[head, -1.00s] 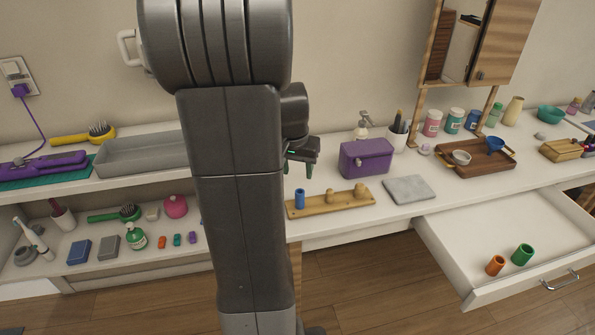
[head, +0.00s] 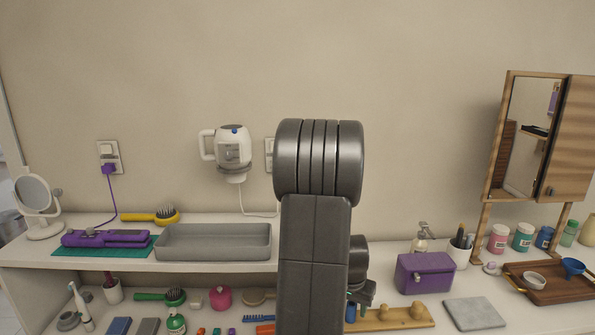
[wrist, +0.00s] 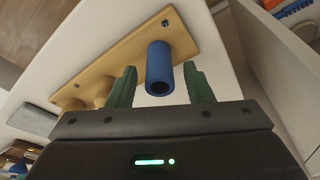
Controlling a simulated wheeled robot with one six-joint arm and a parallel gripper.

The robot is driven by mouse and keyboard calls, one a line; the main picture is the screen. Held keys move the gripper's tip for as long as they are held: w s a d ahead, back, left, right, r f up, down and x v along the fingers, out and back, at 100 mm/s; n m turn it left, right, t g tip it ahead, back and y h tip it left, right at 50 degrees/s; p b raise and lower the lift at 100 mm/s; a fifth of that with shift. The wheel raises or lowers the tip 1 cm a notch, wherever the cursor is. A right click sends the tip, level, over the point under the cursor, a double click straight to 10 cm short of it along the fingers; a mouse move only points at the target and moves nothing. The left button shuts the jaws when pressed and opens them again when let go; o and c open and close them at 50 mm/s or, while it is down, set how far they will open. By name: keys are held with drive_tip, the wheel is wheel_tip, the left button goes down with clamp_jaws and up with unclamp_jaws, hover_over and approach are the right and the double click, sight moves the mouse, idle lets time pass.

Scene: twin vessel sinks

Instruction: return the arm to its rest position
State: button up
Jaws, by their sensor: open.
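My gripper (wrist: 160,86) is open, with two green fingers spread apart in the wrist view. A blue hollow cylinder (wrist: 159,65) shows between the fingers there, standing on the wooden board (wrist: 125,52) with clear space on both sides. I cannot tell whether the fingertips reach down beside it. In the head view my arm (head: 316,235) rises in the middle, bent at the upper joint. The gripper there (head: 362,294) is partly hidden behind the arm, just above the blue cylinder (head: 350,312) and the board's left end.
A purple box (head: 426,273), a grey slab (head: 474,313) and a wooden tray (head: 548,284) are on the counter to the right. A grey tray (head: 214,242) and purple straightener (head: 106,238) sit on the left shelf. A wooden mirror cabinet (head: 537,135) stands at back right.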

drive_tip(key=shift+x, duration=1.15)
drive_tip(key=shift+r, duration=0.2)
